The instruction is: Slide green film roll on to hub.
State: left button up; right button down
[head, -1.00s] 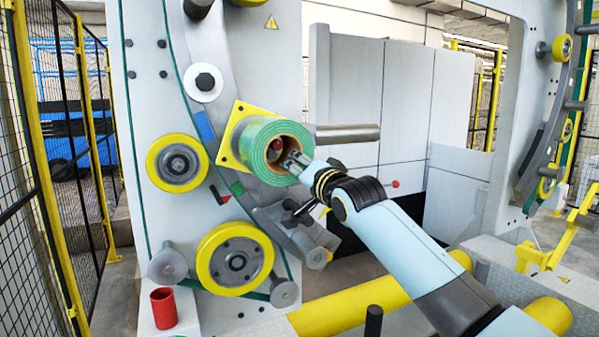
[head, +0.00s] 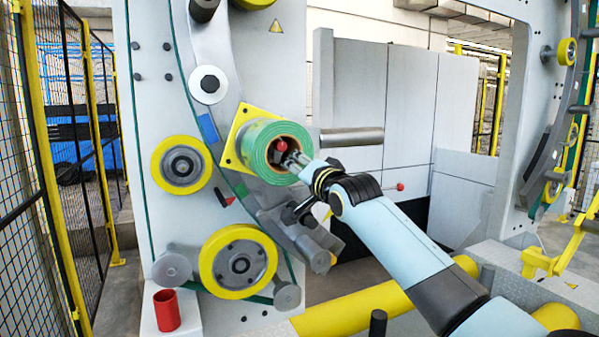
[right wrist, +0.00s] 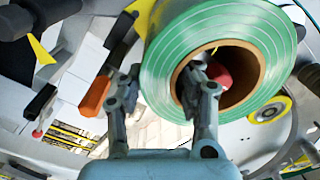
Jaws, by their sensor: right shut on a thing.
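The green film roll (head: 255,145) is a ring of green film on a brown core, in front of the yellow plate (head: 231,159) on the machine. A red-tipped piece (head: 281,146) shows inside the core; it looks like the hub's end. My right gripper (head: 292,161) is shut on the roll's wall at its near face. In the right wrist view, one finger of the gripper (right wrist: 158,88) is inside the core and the other outside the film (right wrist: 212,28). How far the roll sits over the hub is hidden. My left gripper is not in view.
A grey bar (head: 350,137) sticks out right of the roll. Yellow rollers (head: 238,262) stand below and left of it. A red cup (head: 166,311) sits at lower left. A thick yellow tube (head: 352,309) crosses the lower front.

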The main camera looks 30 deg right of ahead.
jog(key=shift+w+r, duration=0.2)
jog(key=shift+w, duration=0.2)
jog(key=c, duration=0.8)
grip_release()
jog(key=shift+c, duration=0.2)
jog(key=shift+s+f, duration=0.1)
jog(key=shift+f, duration=0.25)
jog(key=s, duration=1.2)
jog(key=shift+a+r, duration=0.15)
jog(key=shift+a, duration=0.15)
jog(key=shift+c, duration=0.2)
